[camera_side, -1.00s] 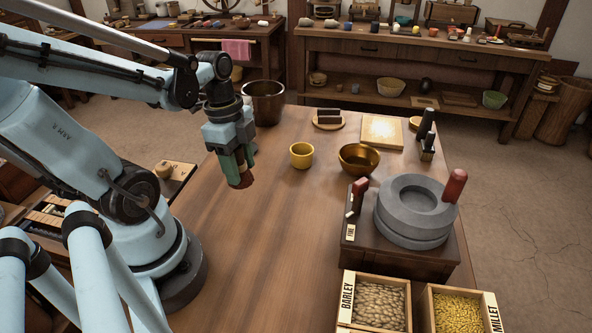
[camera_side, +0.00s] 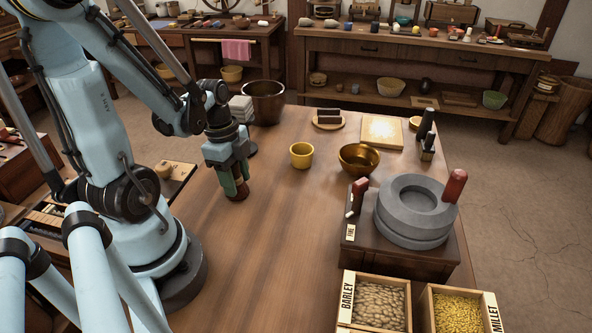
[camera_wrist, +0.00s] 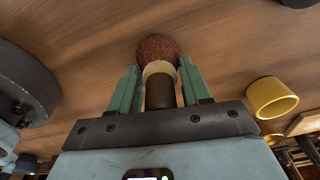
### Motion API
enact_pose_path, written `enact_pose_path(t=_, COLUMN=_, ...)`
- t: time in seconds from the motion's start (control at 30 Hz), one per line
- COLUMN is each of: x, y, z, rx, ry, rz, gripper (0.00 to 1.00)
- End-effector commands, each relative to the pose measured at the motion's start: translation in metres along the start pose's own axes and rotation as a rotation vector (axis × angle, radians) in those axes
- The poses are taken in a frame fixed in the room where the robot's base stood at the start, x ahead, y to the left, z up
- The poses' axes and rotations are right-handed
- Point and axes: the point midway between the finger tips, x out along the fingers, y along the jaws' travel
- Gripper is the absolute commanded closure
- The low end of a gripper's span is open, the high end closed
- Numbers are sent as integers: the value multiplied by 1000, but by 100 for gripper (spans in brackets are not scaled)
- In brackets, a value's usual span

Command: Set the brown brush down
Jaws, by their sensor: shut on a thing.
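My gripper (camera_side: 231,186) is low over the left part of the wooden table (camera_side: 265,240), its fingers pointing down. In the wrist view its green fingers (camera_wrist: 158,88) are shut on the brown brush (camera_wrist: 158,48). The brush has a dark handle, a pale collar and a round reddish-brown bristle head. In the side view the brush (camera_side: 238,195) shows as a dark end below the fingertips, at or just above the tabletop. I cannot tell whether it touches the table.
A yellow cup (camera_side: 302,155) and a bronze bowl (camera_side: 359,159) stand to the right. A brown pot (camera_side: 264,101) and folded grey cloths (camera_side: 241,107) stand behind. A stone quern (camera_side: 416,211) is at the right, above grain boxes (camera_side: 374,301). The table's middle front is clear.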

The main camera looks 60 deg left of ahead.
Motion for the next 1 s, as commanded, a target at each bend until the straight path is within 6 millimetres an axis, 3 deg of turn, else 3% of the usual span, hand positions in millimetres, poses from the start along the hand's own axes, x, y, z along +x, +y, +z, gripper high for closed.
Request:
enact_pose_path(t=0.4, x=4, y=0, z=0, rx=0, ry=0, rz=0, gripper=82)
enact_pose_path(t=0.43, x=3, y=0, z=0, rx=0, ry=0, rz=0, gripper=48)
enact_pose_path(t=0.57, x=3, y=0, z=0, rx=0, ry=0, rz=0, gripper=28)
enact_pose_path(t=1.0, x=-1, y=0, z=0, rx=0, ry=0, rz=0, gripper=27)
